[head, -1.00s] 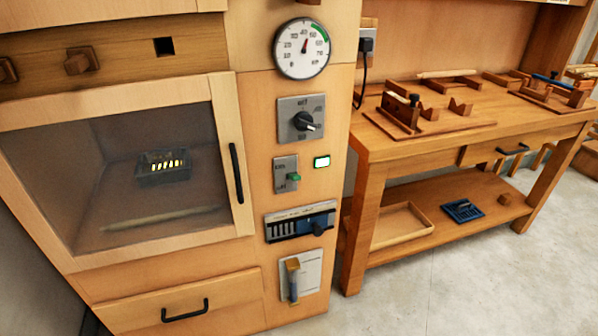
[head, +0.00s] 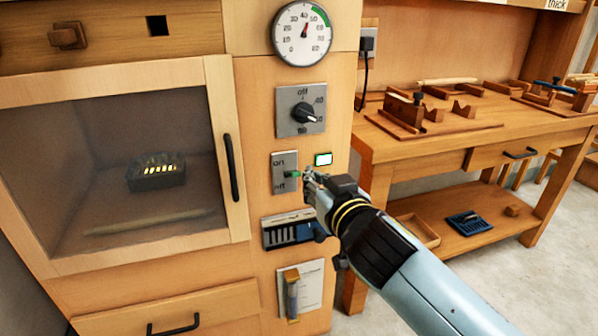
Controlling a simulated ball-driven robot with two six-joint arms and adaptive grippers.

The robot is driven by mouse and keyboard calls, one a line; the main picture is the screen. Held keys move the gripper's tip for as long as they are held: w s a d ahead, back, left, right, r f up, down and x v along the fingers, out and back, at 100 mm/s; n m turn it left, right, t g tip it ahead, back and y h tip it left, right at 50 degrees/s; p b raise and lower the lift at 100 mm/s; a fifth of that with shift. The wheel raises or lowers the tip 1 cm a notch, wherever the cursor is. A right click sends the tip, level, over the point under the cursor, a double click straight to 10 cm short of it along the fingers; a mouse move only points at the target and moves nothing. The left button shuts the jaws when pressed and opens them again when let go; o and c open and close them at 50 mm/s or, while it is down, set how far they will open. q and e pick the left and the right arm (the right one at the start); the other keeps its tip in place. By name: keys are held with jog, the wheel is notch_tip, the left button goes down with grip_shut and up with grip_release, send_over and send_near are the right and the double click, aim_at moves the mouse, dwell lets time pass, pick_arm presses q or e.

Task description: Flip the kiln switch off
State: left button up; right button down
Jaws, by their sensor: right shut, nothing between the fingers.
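The kiln switch (head: 284,172) is a grey plate on the wooden kiln front, lettered "on" at the top and apparently "off" at the bottom. The gripper covers a little of the plate's right edge. My left gripper is not in view.
A lit indicator (head: 323,159) sits right of the switch, a black dial (head: 300,112) and round gauge (head: 302,33) above. A slider panel (head: 279,233) is just below, partly behind my gripper. The kiln's glass door (head: 114,170) is at left, a workbench (head: 480,130) at right.

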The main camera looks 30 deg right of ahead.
aim_at(294, 174)
jog(key=shift+w, duration=0.1)
jog(key=x, duration=1)
dwell(0.4)
